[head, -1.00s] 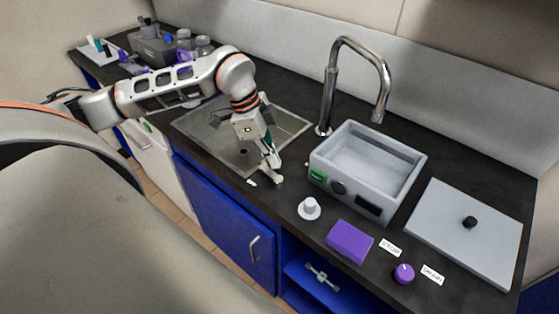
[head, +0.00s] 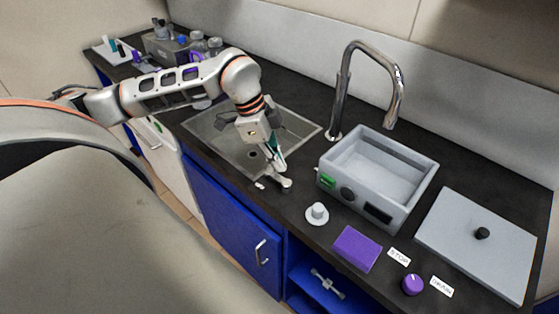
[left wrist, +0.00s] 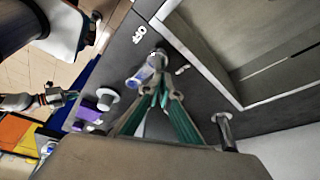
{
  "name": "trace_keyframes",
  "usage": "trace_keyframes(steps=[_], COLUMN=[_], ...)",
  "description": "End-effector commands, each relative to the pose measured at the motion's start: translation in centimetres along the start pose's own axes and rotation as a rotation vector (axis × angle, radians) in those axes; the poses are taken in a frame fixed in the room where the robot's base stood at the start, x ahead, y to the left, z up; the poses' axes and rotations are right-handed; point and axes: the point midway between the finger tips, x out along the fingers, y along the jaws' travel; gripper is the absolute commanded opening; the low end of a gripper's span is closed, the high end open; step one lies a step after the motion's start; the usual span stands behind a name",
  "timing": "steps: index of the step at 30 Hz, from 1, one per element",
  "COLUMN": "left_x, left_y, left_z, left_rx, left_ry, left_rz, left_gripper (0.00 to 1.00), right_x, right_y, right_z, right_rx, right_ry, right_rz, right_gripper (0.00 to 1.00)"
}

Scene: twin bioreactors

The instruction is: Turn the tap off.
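The chrome tap (head: 341,92) stands behind the counter's sink, its curved spout turned toward the grey bath. A small metal handle (head: 284,184) sits at the sink's front right corner; the left wrist view shows it with a bluish end (left wrist: 143,77), beside small white labels. My left gripper (head: 275,160) points down over this handle. In the left wrist view its teal fingers (left wrist: 160,98) come together at the tips, close to the handle; I cannot tell whether they touch it. What looks like my right gripper (left wrist: 66,97) shows small at the left there, its fingers unclear.
The sink (head: 218,137) lies behind my left gripper. To its right are the grey bath (head: 340,187), a white knob (head: 317,214), a purple block (head: 357,249), a purple dial (head: 413,285) and a grey lid (head: 475,250). Bottles (head: 206,45) stand at the far left.

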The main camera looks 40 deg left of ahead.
Motion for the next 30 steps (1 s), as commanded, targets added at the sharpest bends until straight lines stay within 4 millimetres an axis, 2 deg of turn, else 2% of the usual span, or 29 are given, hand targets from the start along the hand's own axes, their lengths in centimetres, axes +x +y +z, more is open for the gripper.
trace_keyframes(steps=[4,8,11,21,25,30], left_x=[0.3,-0.4,-1.8,-8.7,-10.5,-11.7], left_y=[0.5,0.5,0.4,-0.1,-0.1,-0.1], left_z=[0.6,0.6,0.4,-0.1,-0.1,-0.2], left_rx=[-0.009,-0.009,-0.006,-0.002,-0.001,0.000], left_ry=[-0.014,-0.015,-0.012,-0.004,-0.003,-0.002], left_rz=[0.018,0.016,0.014,0.001,0.001,0.002], left_gripper=[0.00,0.00,0.00,0.00,0.00,0.00], right_x=[0.0,0.0,0.0,0.0,0.0,0.0], right_y=[0.2,0.2,0.1,0.1,0.1,0.1], right_z=[0.3,0.3,0.2,0.1,0.1,0.1], right_rx=[-0.006,-0.006,-0.004,-0.003,-0.002,-0.002], right_ry=[-0.006,-0.006,-0.004,-0.002,-0.002,-0.002], right_rz=[0.000,0.001,0.000,0.000,0.000,0.000], right_gripper=[0.00,0.00,0.00,0.00,0.00,0.00])
